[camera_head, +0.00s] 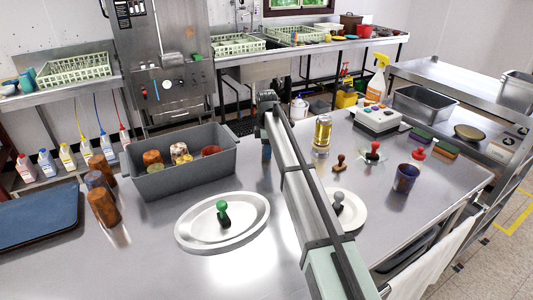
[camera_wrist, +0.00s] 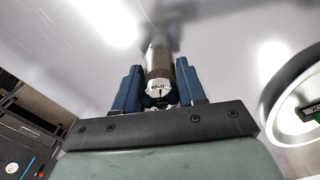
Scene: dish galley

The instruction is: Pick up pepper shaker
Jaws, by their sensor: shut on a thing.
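The pepper shaker (camera_wrist: 158,66) is a small, dark grey cylinder with a pale, marked end facing the wrist camera. My gripper (camera_wrist: 158,88) has its two blue fingers on either side of it and is shut on it. In the head view my gripper (camera_head: 267,150) shows only as a bit of blue over the steel counter, right of the grey bin. My arm hides the shaker there. I cannot tell whether the shaker touches the counter.
The grey bin (camera_head: 180,177) with several cups stands left of my gripper. An oval plate (camera_head: 185,239) with a green-handled stamp (camera_head: 223,213) lies in front. Right of my arm are a gold can (camera_head: 322,132), stamps and a purple cup (camera_head: 406,178). Rusty cups (camera_head: 104,208) stand far left.

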